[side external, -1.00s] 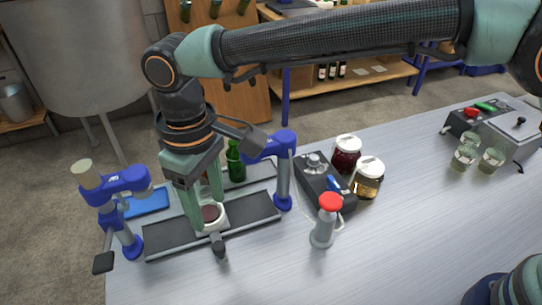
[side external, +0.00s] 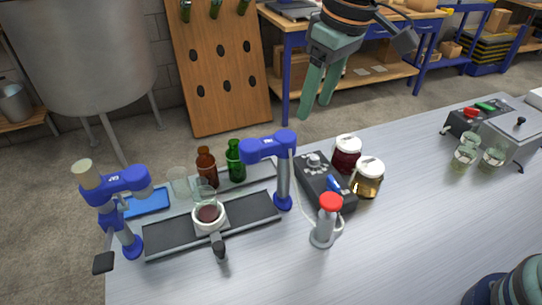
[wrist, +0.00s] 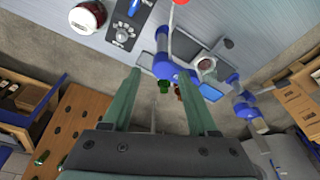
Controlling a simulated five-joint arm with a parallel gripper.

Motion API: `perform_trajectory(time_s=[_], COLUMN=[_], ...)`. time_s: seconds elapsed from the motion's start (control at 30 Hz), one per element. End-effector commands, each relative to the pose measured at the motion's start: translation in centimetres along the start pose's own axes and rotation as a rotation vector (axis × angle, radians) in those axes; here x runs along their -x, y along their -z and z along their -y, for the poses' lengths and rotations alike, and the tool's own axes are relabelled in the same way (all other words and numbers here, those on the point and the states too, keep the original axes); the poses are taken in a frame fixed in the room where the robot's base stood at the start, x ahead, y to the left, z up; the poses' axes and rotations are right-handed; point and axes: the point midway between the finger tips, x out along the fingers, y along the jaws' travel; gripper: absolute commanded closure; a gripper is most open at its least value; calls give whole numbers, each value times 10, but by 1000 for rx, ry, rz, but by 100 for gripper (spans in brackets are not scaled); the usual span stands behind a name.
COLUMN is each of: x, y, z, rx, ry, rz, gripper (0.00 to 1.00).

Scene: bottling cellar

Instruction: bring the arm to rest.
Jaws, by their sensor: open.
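My gripper (side external: 318,108) hangs in the air above and behind the jars at the table's back edge. Its two green fingers are apart with nothing between them. In the wrist view, my gripper (wrist: 160,75) shows its fingers spread, with the blue clamp stand and bottles beyond them. The white cup with dark contents (side external: 209,214) sits on the dark tray strip (side external: 165,237), clear of the gripper.
Two blue stands (side external: 125,190) (side external: 283,185) flank the strip. A brown bottle (side external: 206,168) and green bottle (side external: 236,162) stand behind it. A control box (side external: 318,178), red jar (side external: 346,152), amber jar (side external: 367,178) and red-capped bottle (side external: 325,225) stand right.

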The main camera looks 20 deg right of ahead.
Motion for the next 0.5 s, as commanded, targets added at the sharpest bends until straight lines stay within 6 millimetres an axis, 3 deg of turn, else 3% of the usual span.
perform_trajectory(time_s=[0.03, 0.2, 0.5], x=[10, 30, 37], y=[-11, -53, -139], z=[-21, -74, -136], rx=[-40, -153, -338], ry=[-8, -41, -121], rz=[-28, -104, -228], gripper=[41, 41, 41])
